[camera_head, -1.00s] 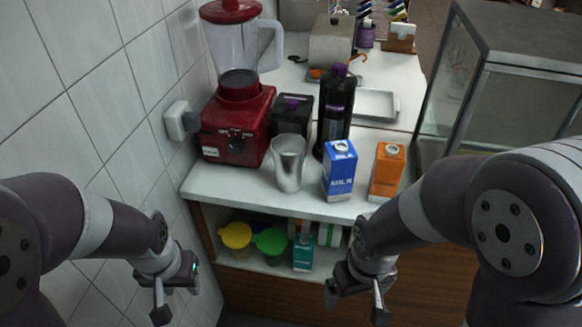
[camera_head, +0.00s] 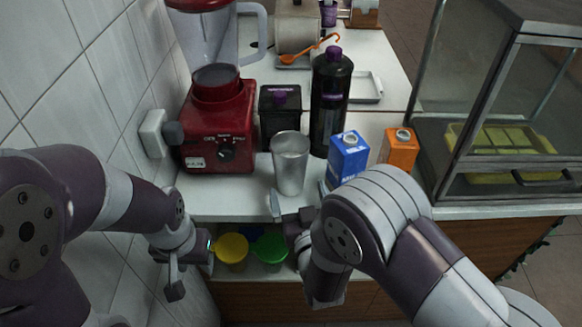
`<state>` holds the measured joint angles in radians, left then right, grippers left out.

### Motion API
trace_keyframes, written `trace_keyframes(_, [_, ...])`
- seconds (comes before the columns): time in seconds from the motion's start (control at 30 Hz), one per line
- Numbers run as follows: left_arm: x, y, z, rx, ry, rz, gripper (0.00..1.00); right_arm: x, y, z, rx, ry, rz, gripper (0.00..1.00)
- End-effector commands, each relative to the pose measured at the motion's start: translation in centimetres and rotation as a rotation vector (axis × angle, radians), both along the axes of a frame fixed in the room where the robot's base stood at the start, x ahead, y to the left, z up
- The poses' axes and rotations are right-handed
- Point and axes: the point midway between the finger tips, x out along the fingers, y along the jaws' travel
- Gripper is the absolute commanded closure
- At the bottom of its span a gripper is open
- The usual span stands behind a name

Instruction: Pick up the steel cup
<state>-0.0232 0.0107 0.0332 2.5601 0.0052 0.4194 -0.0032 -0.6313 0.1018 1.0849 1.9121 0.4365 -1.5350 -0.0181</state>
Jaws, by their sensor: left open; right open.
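The steel cup (camera_head: 290,163) stands upright near the front edge of the white counter, in front of the red blender and a dark bottle. My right gripper (camera_head: 285,212) is open, just in front of and below the cup, at the counter's front edge. I see no cup between its fingers. My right arm covers the counter front to the right of the cup. My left gripper (camera_head: 188,275) is open and empty, low at the left, below the counter top.
The red blender (camera_head: 218,130) is left of the cup, with a black purple-lidded box (camera_head: 280,115) and the dark bottle (camera_head: 330,100) behind. Blue (camera_head: 347,157) and orange (camera_head: 399,148) cartons stand at right. Yellow (camera_head: 231,248) and green (camera_head: 270,247) cups sit on the shelf below.

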Motion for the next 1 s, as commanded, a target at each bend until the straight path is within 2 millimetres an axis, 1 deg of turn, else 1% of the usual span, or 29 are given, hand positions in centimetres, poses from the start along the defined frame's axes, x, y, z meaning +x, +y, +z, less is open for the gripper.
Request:
trace_keyframes(0.03, [0.0, 0.0, 0.0, 0.000, 0.000, 0.000, 0.57, 0.9, 0.1, 0.0, 0.002, 0.000, -0.003, 0.00])
trace_keyframes(0.17, [0.0, 0.0, 0.1, 0.000, 0.000, 0.000, 0.57, 2.3, 0.5, 0.0, 0.000, 0.001, -0.001, 0.00])
trace_keyframes(0.4, [0.0, 0.0, 0.4, 0.000, 0.000, 0.000, 0.57, 6.3, 1.6, 0.2, 0.001, 0.002, 0.000, 0.00])
trace_keyframes(0.5, [0.0, 0.0, 0.4, 0.000, 0.000, 0.000, 0.57, 7.1, 1.7, 0.2, 0.000, 0.002, 0.001, 0.00])
trace_keyframes(0.67, [0.0, 0.0, 0.4, 0.000, 0.000, 0.000, 0.57, 7.1, 1.8, 0.1, -0.001, 0.003, 0.002, 0.00])
trace_keyframes(0.7, [0.0, 0.0, 0.4, 0.000, 0.000, 0.000, 0.57, 7.1, 1.8, 0.1, -0.001, 0.003, 0.002, 0.03])
trace_keyframes(0.73, [0.0, 0.0, 0.4, 0.000, 0.000, 0.000, 0.57, 7.1, 1.8, 0.1, -0.001, 0.003, 0.001, 0.13])
trace_keyframes(0.77, [0.0, 0.0, 0.4, 0.000, 0.000, 0.000, 0.57, 7.1, 1.8, 0.1, -0.001, 0.003, 0.002, 0.23])
trace_keyframes(0.8, [0.0, 0.0, 0.4, 0.000, 0.000, 0.000, 0.57, 7.1, 1.8, 0.1, -0.001, 0.003, 0.002, 0.36])
trace_keyframes(0.87, [0.0, 0.0, 0.4, 0.000, 0.000, 0.000, 0.57, 7.1, 1.8, 0.1, -0.001, 0.003, 0.001, 0.55])
trace_keyframes(0.9, [0.0, 0.0, 0.4, 0.000, 0.000, 0.000, 0.57, 7.1, 1.8, 0.1, -0.001, 0.003, 0.001, 0.68])
trace_keyframes(0.93, [0.0, 0.0, 0.4, 0.000, 0.000, 0.000, 0.57, 7.1, 1.8, 0.3, 0.001, 0.000, 0.001, 0.71])
trace_keyframes(1.0, [0.0, 0.0, 0.4, 0.000, 0.000, 0.000, 0.57, 7.1, 1.8, 0.2, 0.001, 0.000, 0.002, 0.71])
